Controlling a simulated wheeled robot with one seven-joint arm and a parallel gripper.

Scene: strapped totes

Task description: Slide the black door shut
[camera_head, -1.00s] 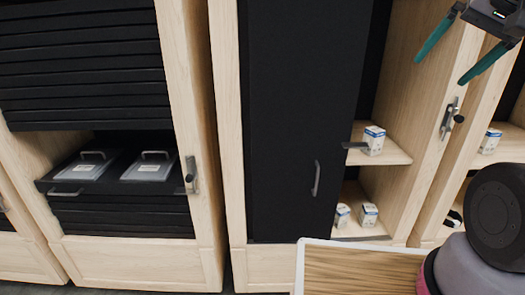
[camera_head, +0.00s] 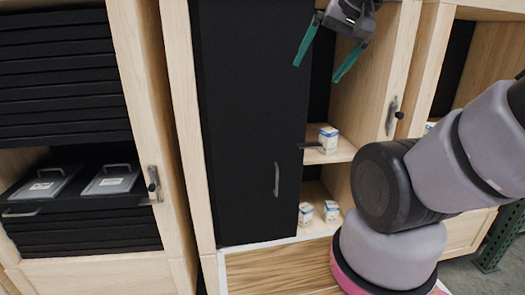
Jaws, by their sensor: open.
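The black door (camera_head: 245,110) is a tall sliding panel covering the left part of a pale wooden cabinet. The right part of the cabinet stands open, with shelves showing. A grey vertical handle (camera_head: 276,179) sits low on the door near its right edge. My gripper (camera_head: 319,62) has two teal fingers spread apart and empty. It appears in front of the upper cabinet, by the door's right edge and well above the handle. I cannot tell how far it is from the door.
Small white-and-blue boxes (camera_head: 328,140) stand on the open shelves. A lock (camera_head: 392,115) is on the right frame post. At left, a cabinet with black slats holds grey lidded totes (camera_head: 110,180).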

